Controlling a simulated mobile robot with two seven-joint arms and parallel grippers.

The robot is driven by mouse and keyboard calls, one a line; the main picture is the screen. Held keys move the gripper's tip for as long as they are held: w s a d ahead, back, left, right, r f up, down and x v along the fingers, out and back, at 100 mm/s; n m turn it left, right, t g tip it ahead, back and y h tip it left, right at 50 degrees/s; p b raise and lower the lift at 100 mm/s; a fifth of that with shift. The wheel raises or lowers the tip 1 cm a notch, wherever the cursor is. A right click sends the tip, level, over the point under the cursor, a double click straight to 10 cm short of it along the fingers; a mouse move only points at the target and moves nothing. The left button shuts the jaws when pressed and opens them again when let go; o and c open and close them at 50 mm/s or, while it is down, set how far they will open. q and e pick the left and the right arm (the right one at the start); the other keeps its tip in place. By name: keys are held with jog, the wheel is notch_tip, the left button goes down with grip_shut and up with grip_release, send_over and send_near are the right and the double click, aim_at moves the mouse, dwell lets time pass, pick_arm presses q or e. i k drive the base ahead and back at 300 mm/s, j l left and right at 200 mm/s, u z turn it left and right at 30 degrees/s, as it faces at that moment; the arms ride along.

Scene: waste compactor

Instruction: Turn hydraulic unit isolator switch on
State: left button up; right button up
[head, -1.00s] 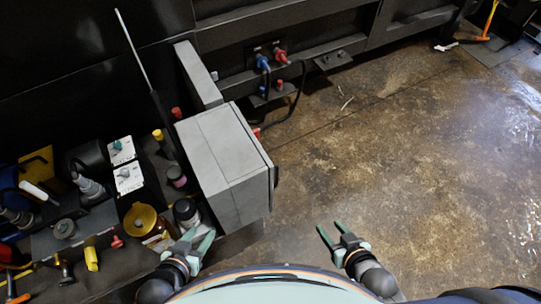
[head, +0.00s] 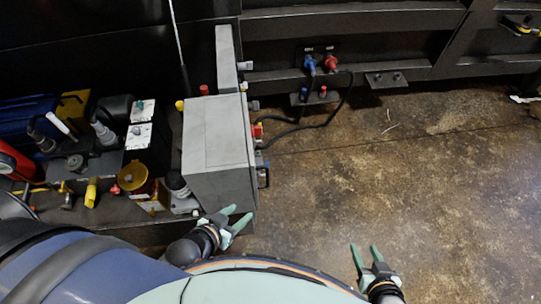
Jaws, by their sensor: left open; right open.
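A grey box-shaped unit (head: 217,140) stands left of centre in the head view. On its right side is a small red and yellow part (head: 257,130), which looks like a rotary isolator switch; it is seen edge-on, so its setting cannot be told. My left gripper (head: 239,212) is open and empty, near the unit's lower right corner and below the red and yellow part. Whether it touches the unit cannot be told. My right gripper (head: 364,248) is open and empty over the floor, well to the right of the unit.
A blue connector (head: 310,64) and a red connector (head: 331,63) with black cables sit on the dark back frame. Left of the unit are a yellow-brown round cap (head: 132,176), two white-topped blocks and several fittings. The brown floor (head: 420,180) on the right is mostly clear.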

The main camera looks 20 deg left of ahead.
aim_at(256, 130)
jog(key=l, duration=0.45)
jog(key=i+l+u, duration=0.1)
jog(key=l, duration=0.35)
jog(key=l+u, duration=0.1)
jog(key=u, duration=1.15)
